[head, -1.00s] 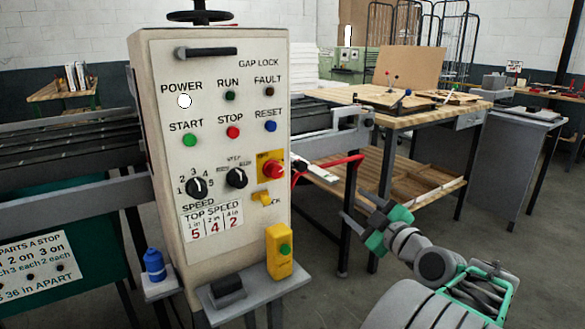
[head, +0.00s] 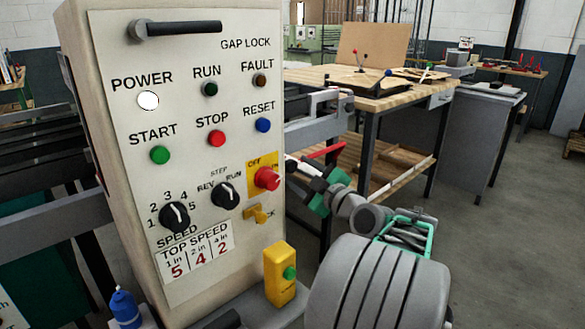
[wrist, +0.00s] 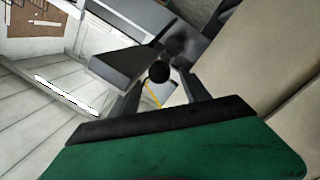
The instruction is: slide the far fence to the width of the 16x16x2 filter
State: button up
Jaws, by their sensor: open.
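My gripper (head: 304,182) is just right of the control cabinet's edge in the head view, near a red bar (head: 328,150) and below a grey metal frame (head: 318,128). In the wrist view its dark fingers (wrist: 158,92) are apart. A round black knob (wrist: 159,72) shows between or just beyond them; I cannot tell if they touch it. I cannot make out which part is the far fence; the cabinet hides much of the machine behind it. No 16x16x2 filter can be made out.
The beige control cabinet (head: 190,60) stands close in front, with buttons, dials and a yellow box (head: 280,274) at its foot. A blue bottle (head: 124,308) is at lower left. A wooden workbench (head: 370,98) stands behind my arm. The floor (head: 500,240) at right is clear.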

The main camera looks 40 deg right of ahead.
aim_at(292, 167)
jog(key=shift+w+d, duration=0.2)
jog(key=shift+w, duration=1.35)
jog(key=shift+c, duration=0.4)
grip_shut()
